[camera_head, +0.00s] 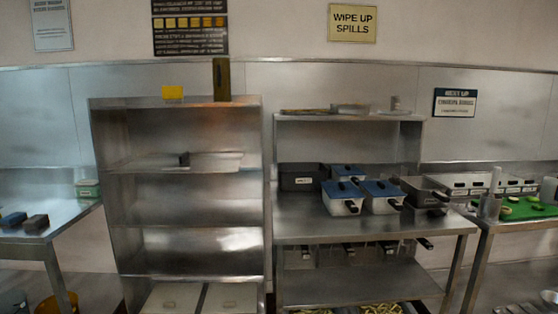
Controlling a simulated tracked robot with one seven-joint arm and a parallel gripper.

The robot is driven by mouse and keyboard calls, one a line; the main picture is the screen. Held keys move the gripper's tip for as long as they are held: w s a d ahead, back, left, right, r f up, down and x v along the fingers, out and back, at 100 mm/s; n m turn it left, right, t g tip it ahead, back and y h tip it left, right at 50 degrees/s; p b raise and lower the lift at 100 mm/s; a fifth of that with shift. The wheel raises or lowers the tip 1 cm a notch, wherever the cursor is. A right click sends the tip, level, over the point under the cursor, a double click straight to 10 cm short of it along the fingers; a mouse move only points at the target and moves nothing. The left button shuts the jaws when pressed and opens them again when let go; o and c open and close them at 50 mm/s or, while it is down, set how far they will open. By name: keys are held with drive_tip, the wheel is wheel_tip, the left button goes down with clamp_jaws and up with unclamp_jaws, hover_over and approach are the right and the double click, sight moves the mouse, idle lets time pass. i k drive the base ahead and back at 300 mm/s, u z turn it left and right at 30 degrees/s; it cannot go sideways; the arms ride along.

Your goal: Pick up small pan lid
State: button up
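I cannot tell for sure which thing is the small pan lid. Two flat pale panels with small handles, which look like lids, lie side by side low in the steel shelf unit: a left one (170,299) and a right one (229,299). Several boxy pans with blue tops and black handles, such as the front left one (342,196), stand on the steel table in the middle. A flat pale metal piece (214,162) lies on an upper shelf. My gripper is not clearly in view.
The shelf unit (190,186) stands left of the steel table (375,226). A side table (40,216) with dark blocks is at the left edge. A green board (520,208) with pale slices lies at the right. Two middle shelves look empty.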

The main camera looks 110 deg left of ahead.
sight(186, 163)
drive_tip(key=z, duration=0.2)
drive_tip(key=i, duration=0.15)
drive_tip(key=u, duration=2.75)
drive_tip(key=i, duration=0.2)
drive_tip(key=u, duration=1.85)
drive_tip(key=i, duration=0.55)
drive_tip(key=z, duration=0.25)
drive_tip(key=k, duration=0.5)
drive_tip(key=u, duration=0.15)
